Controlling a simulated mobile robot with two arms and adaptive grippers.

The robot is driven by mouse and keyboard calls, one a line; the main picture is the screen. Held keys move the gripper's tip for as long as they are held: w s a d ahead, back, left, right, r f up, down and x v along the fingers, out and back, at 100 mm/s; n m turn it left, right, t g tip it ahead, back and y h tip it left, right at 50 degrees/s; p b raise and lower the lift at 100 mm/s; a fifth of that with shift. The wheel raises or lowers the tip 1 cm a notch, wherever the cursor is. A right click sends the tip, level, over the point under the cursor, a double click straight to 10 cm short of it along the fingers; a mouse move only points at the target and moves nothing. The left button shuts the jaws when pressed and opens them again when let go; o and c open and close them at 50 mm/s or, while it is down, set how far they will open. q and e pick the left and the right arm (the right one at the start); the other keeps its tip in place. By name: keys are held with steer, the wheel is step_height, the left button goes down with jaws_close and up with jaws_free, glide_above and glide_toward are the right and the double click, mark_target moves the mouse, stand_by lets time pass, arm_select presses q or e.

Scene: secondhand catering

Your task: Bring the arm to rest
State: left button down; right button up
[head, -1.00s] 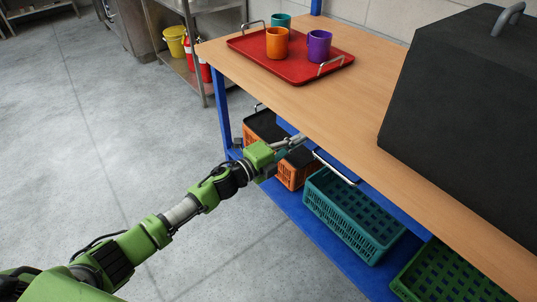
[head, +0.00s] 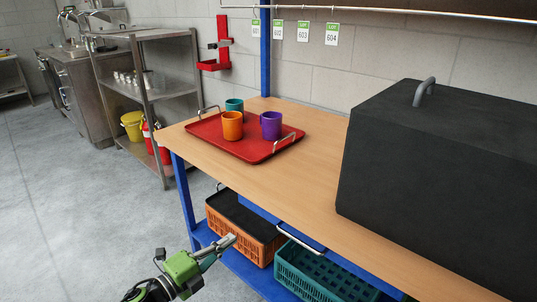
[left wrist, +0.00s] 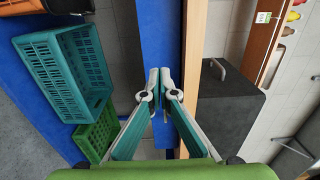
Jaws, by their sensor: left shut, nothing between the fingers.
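My left gripper (head: 230,240) comes in at the lower middle of the head view, on a green arm. It is beside the table's front, below the tabletop level, near the orange crate. In the left wrist view its two fingers (left wrist: 159,82) meet at the tips, shut and empty, in front of a blue table part. Most of the left arm is out of the head view. My right gripper is not in view.
The wooden table (head: 320,160) bears a red tray (head: 240,152) with orange, purple and teal mugs, and a large black box (head: 430,170). An orange crate (head: 245,228) and a teal crate (head: 310,275) stand on the blue lower shelf. Open floor lies left.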

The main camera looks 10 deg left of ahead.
arm_select(q)
steer(key=s+a+f+n+y+p, duration=0.1)
steer(key=a+f+n+y+p, duration=0.45)
steer(key=f, duration=0.55)
steer(key=s+a+f+n+g+y+p, duration=0.1)
steer(key=s+a+f+n+g+y, duration=0.2)
steer(key=s+f, duration=0.4)
steer(key=s+a+f+n+g+y+p, duration=0.1)
steer(key=s+a+f+n+p, duration=0.15)
steer(key=s+f+n, duration=0.4)
steer(key=s+f+n+g+p, duration=0.3)
steer(key=s+f+g, duration=0.1)
steer(key=s+f, duration=0.9)
steer(key=s+d+f+n+g+p, duration=0.1)
steer(key=s+d+n+g, duration=0.1)
steer(key=s, duration=1)
steer(key=s+d+f+n+g+y+p, duration=0.1)
steer(key=s+d+f+n+g, duration=0.1)
steer(key=s, duration=1)
steer(key=shift+s+n+g+p, duration=0.3)
steer(key=shift+g+p, duration=0.1)
steer(key=shift+g, duration=0.4)
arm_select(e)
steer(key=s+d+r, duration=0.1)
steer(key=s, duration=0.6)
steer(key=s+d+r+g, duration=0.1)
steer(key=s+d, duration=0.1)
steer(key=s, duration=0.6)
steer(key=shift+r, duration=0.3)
